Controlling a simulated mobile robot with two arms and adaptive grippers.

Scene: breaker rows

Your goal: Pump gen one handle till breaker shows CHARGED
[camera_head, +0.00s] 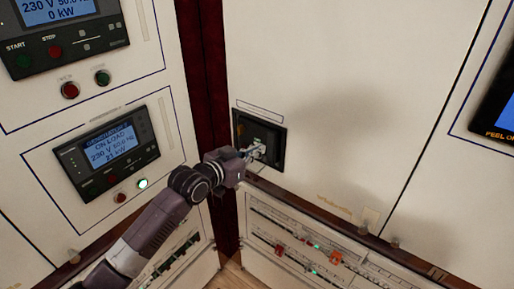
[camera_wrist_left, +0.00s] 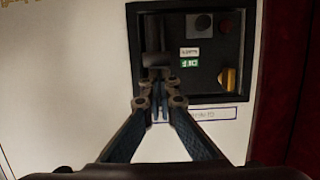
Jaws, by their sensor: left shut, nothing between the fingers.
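The breaker (camera_head: 271,136) is a black square unit set in the white cabinet front, and it also fills the upper part of the left wrist view (camera_wrist_left: 215,95). Its dark grey handle (camera_wrist_left: 154,42) stands on one side of its face, with a lighter grey end. A small white label (camera_wrist_left: 189,51) and a green label (camera_wrist_left: 189,64) sit beside it; I cannot read either. My left gripper (camera_head: 250,152) is at the breaker, fingers shut with nothing between them. In the left wrist view its fingertips (camera_wrist_left: 157,84) are close to the handle's end; contact is unclear. My right gripper is out of view.
A generator panel (camera_head: 108,155) at the left reads ON LOAD, with a lit green button (camera_head: 143,183). Another panel (camera_head: 67,37) is above it. A dark red post (camera_head: 212,75) separates the cabinets. A ledge (camera_head: 320,214) runs below the breaker.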

